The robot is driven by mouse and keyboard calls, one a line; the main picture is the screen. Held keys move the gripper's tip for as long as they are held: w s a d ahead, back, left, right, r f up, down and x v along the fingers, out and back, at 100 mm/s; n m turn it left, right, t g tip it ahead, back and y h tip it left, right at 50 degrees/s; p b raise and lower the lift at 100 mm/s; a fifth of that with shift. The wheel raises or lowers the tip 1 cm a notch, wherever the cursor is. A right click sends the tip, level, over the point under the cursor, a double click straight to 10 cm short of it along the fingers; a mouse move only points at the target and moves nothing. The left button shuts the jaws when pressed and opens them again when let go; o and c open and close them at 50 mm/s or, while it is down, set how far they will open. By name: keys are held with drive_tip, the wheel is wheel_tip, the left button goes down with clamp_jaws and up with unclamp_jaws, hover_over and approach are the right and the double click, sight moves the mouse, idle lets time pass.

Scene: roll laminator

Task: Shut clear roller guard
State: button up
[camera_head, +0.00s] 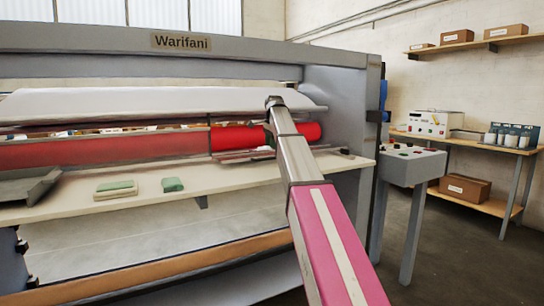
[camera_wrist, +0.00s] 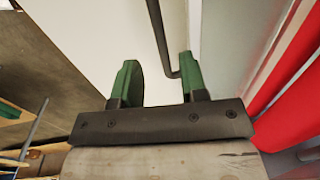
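The red roller (camera_head: 238,138) runs across the laminator. Its left stretch looks duller, as if behind a clear panel ending at an upright edge; I cannot tell surely whether this is the guard. In the wrist view a pale, see-through-looking panel (camera_wrist: 222,35) lies beside the red rollers (camera_wrist: 290,70). A thin dark bent rod (camera_wrist: 158,30) runs along it and ends close to my right finger. My gripper (camera_wrist: 158,60) has two green fingers well apart, with nothing clearly held between them. In the head view my arm reaches the roller opening and my fingers cannot be made out.
A cream feed table (camera_head: 230,178) in front carries green and pale pads (camera_head: 116,189) and a small green block (camera_head: 173,184). A control box (camera_head: 412,165) stands at the right end. A workbench (camera_head: 470,143) and a shelf (camera_head: 478,45) with boxes are farther right. Open floor lies between.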

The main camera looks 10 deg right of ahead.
drive_tip(key=f, duration=0.5)
drive_tip(key=shift+w+a+f, duration=0.25)
drive_tip(key=shift+w+f, duration=0.05)
clamp_jaws()
